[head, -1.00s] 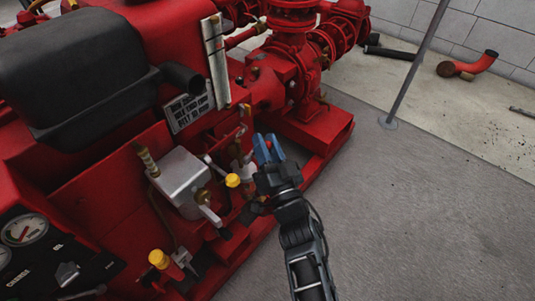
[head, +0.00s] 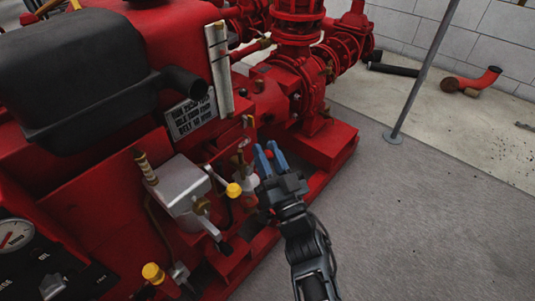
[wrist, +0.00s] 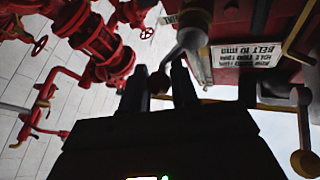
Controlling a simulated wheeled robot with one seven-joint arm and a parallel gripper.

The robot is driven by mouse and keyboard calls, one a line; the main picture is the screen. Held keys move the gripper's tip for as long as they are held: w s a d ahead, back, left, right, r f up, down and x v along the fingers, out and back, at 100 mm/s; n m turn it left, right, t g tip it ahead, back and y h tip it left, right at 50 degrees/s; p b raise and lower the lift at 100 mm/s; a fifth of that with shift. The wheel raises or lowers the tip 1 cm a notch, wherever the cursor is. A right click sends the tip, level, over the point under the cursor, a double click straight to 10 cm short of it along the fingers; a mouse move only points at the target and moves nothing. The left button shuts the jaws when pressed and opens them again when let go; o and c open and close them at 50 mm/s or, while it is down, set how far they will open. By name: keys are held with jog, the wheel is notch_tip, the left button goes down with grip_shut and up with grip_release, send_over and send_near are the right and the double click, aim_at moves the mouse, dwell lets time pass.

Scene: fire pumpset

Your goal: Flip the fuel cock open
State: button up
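My gripper (head: 266,149) has its two blue fingers apart, beside the red pumpset's front side. In the wrist view the fingers (wrist: 160,82) stand apart, with a small brownish ball end (wrist: 158,82) of a grey lever (wrist: 188,42) appearing between or just beyond them. I cannot tell whether they touch it. A yellow-knobbed lever (head: 233,190) sits left of my gripper by a grey metal box (head: 180,188); a yellow knob also shows at the lower right in the wrist view (wrist: 305,163). No label identifies the fuel cock, and I cannot tell its position.
A second yellow knob (head: 152,272) is lower left. A black tank (head: 75,75) and a lettered plate (head: 190,113) are above left. Red pump casings (head: 292,85) stand behind. A grey post (head: 425,75) rises at right, with open floor (head: 400,220) around it.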

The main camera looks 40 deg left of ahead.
jog(key=o, duration=0.4)
jog(key=shift+f, duration=0.1)
jog(key=shift+m+p, duration=0.3)
jog(key=shift+p, duration=0.05)
